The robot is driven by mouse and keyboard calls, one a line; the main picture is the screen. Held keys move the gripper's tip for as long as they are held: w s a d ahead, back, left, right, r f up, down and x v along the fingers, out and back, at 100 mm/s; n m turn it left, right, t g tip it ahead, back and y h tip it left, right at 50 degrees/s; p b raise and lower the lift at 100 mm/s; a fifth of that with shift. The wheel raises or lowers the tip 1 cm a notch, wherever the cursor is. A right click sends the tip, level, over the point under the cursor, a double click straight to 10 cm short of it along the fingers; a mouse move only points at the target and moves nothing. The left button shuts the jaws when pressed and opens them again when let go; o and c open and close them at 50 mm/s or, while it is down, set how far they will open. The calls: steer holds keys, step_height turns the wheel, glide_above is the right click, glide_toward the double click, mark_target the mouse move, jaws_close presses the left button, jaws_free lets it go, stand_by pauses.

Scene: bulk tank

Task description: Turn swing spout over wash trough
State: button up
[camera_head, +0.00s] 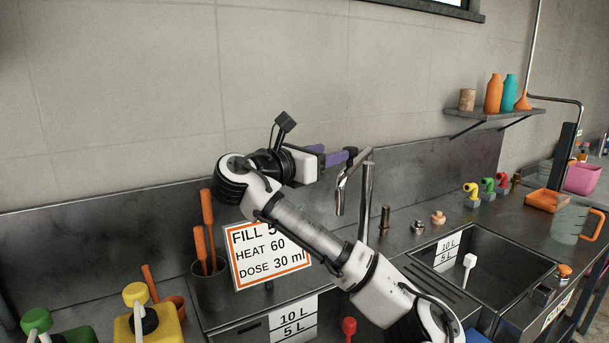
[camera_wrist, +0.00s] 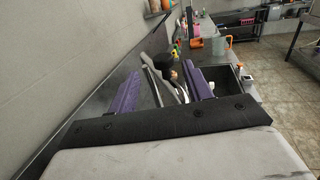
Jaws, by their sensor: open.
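The chrome swing spout (camera_head: 341,192) rises on a post behind the counter, bends over at the top, and hangs its outlet down to the left of the post. It also shows between the fingers in the wrist view (camera_wrist: 162,88). My gripper (camera_head: 350,154) is open, its purple fingers at the spout's upper bend. In the wrist view my gripper (camera_wrist: 160,84) has one finger on each side of the spout; contact is unclear. One trough (camera_head: 480,262) is at the right, and another (camera_head: 237,333) is at lower left, partly hidden.
A sign (camera_head: 268,256) stands left of my arm, near a dark pot (camera_head: 210,288) with orange-handled tools. Yellow (camera_head: 160,322) and green-capped (camera_head: 38,322) containers stand at lower left. A clear jug (camera_head: 571,222) is at the right. A shelf (camera_head: 490,113) holds bottles. My arm hides the counter's middle.

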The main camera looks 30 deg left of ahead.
steer(key=b+v, duration=0.2)
steer(key=v, duration=0.4)
steer(key=shift+f, duration=0.15)
steer(key=shift+s, duration=0.1)
stand_by(0.3)
